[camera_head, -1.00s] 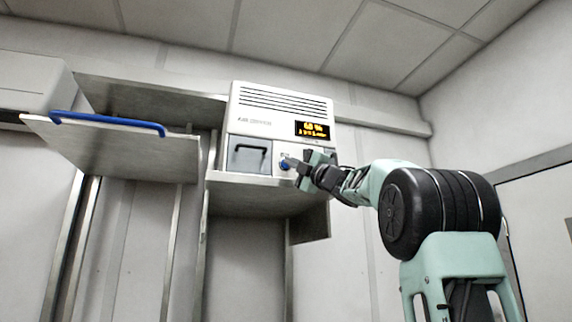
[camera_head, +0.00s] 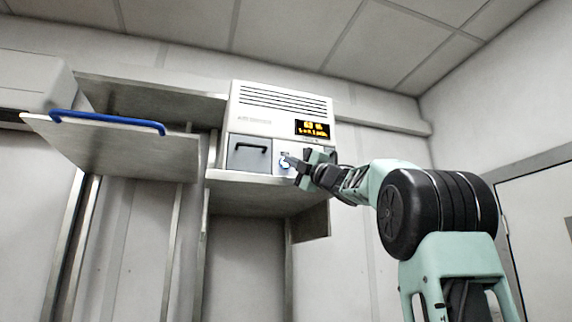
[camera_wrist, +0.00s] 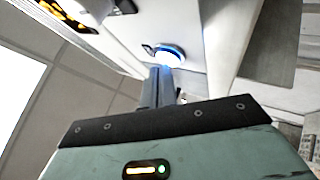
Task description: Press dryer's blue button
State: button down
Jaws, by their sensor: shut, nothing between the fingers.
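The dryer (camera_head: 262,115) is a white box with top vents, a lit yellow display (camera_head: 312,129) and a grey drawer with a black handle on its lower left. Its blue button (camera_head: 284,161) sits on the lower right of the front and shows a bright blue-white glow. In the wrist view the button (camera_wrist: 170,56) glows blue around its rim. My gripper (camera_head: 292,163) is shut and empty, its fingertips (camera_wrist: 161,70) right at the lower edge of the button. I cannot tell whether they touch it.
The dryer stands on a metal shelf (camera_head: 265,197). To the left is an open metal panel (camera_head: 120,152) with a blue handle (camera_head: 105,121). A white unit (camera_head: 35,82) hangs at the far left. A door (camera_head: 540,235) is at the right. The space below the shelf is clear.

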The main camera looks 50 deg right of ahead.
jog(key=shift+s, duration=0.1)
jog(key=s+a+b, duration=0.3)
jog(key=s, duration=0.2)
dwell(0.6)
jog(key=shift+a, duration=0.1)
dwell(0.4)
